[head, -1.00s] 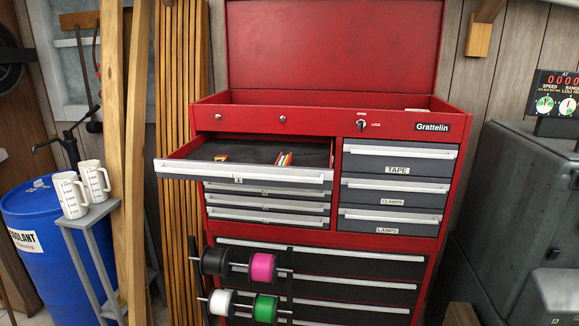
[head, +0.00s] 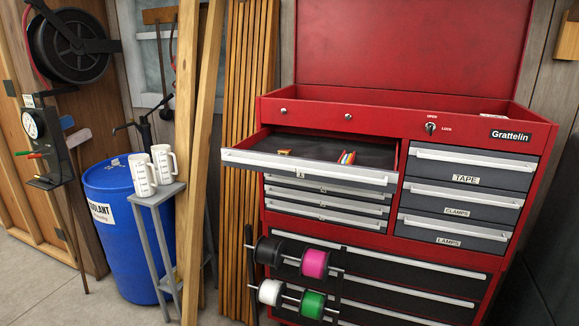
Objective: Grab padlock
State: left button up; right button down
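No padlock can be made out for certain. A red tool chest (head: 330,108) stands at centre right with its lid up. Its top left drawer (head: 308,168) is pulled open. Inside lie a small yellow-brown item (head: 285,152), too small to identify, and a few coloured sticks (head: 347,157). The inside of the chest's top compartment is mostly hidden behind its front wall. Neither of my grippers is in view.
A small grey stand (head: 160,197) with two white mugs (head: 143,174) is left of the chest, beside a blue barrel (head: 110,235). Wooden planks (head: 195,130) lean between. Wire spools (head: 315,262) hang on the chest's lower front. Bare floor shows at lower left.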

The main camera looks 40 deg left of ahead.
aim_at(286, 151)
jog(key=i+j, duration=0.1)
jog(key=j, duration=1.1)
jog(key=i+j+z, duration=0.1)
jog(key=j, duration=1.1)
